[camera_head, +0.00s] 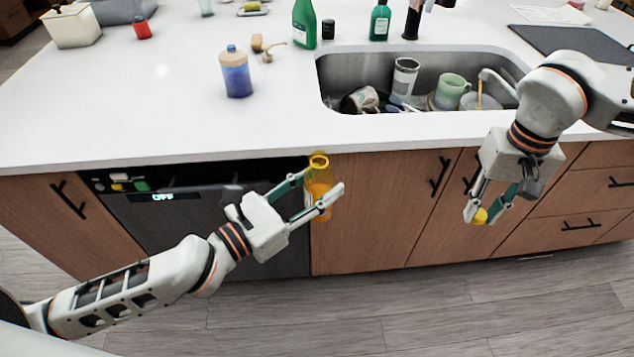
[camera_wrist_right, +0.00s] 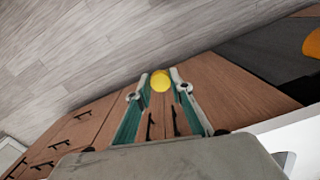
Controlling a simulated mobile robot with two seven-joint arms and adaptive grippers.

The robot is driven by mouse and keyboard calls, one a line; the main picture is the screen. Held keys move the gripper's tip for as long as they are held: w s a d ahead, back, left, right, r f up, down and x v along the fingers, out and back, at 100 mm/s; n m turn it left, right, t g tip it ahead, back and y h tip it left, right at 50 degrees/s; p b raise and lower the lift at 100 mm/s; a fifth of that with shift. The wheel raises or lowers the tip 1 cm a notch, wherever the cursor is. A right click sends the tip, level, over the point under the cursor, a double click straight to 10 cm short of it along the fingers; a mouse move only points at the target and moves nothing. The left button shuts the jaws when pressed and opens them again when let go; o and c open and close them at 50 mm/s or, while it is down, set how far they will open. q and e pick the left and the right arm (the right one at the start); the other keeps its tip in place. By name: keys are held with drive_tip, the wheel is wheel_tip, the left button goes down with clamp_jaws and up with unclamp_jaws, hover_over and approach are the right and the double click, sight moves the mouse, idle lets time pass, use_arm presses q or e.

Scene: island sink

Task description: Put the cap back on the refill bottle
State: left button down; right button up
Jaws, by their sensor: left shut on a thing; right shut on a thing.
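The refill bottle (camera_head: 319,184) is amber-orange with an open yellow neck and stands upright in the air in front of the counter. My left gripper (camera_head: 324,199) is shut on its body. The yellow cap (camera_head: 480,216) is held between the fingertips of my right gripper (camera_head: 486,214), which points downward in front of the cabinet, to the right of the bottle and lower than its neck. In the right wrist view the cap (camera_wrist_right: 160,81) sits between the two fingertips (camera_wrist_right: 161,86). An orange part of the bottle (camera_wrist_right: 312,43) shows at that view's right edge.
The white counter (camera_head: 150,125) edge lies behind both grippers. The sink (camera_head: 335,75) holds mugs and dishes. A blue jar (camera_head: 236,74), a green bottle (camera_head: 304,25) and a soap bottle (camera_head: 380,21) stand on the counter. The space between the grippers is clear.

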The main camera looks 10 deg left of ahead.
drive_tip(key=w+a+r, duration=0.4)
drive_tip(key=a+r, duration=0.1)
drive_tip(key=a, duration=0.2)
wheel_tip(320, 180, up, 13)
hover_over(319, 157)
drive_tip(key=shift+w+d+f+m, duration=0.2)
drive_tip(key=shift+w+d+m, duration=0.2)
drive_tip(key=shift+d, duration=0.05)
drive_tip(key=shift+s+a+r, duration=0.3)
drive_tip(key=shift+a, duration=0.2)
drive_tip(key=shift+f, duration=0.15)
drive_tip(key=shift+f, duration=1.9)
drive_tip(key=shift+f, duration=0.1)
drive_tip(key=shift+f, duration=0.8)
